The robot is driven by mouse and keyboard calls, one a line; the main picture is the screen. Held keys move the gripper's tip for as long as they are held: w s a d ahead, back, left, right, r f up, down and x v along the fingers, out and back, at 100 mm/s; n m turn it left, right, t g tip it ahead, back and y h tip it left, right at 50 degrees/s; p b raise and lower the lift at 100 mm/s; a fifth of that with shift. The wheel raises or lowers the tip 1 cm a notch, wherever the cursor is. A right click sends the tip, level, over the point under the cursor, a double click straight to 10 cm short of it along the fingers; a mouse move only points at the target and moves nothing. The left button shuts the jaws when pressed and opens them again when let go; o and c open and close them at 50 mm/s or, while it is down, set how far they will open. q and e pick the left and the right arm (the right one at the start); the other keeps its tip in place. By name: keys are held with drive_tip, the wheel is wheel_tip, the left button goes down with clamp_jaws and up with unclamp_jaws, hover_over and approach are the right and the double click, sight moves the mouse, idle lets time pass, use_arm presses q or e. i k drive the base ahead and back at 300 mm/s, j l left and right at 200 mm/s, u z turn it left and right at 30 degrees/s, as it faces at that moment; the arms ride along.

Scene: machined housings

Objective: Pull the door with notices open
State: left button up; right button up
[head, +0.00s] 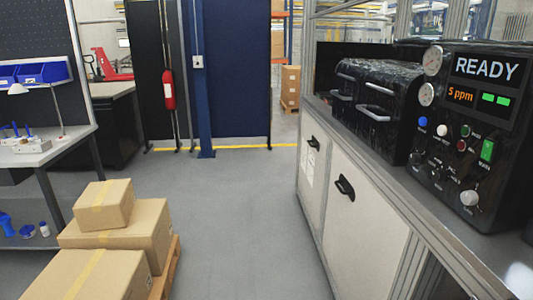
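The door with notices (315,198) is the farther of two pale doors in the low front of the bench on the right. It has white paper notices (308,165) on it and a dark handle (314,143) near its top. The door looks shut, flush with the bench front. Neither of my grippers shows in the head view.
A nearer plain pale door (365,235) has a black handle (345,188). A black machine with a READY display (486,68) stands on the bench. Stacked cardboard boxes (115,235) sit on a pallet at left. The grey floor (235,215) between is clear.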

sight(314, 141)
drive_tip(key=i, duration=1.1)
drive_tip(key=i+j, duration=0.15)
drive_tip(key=i, duration=0.9)
drive_tip(key=l+z, duration=0.05)
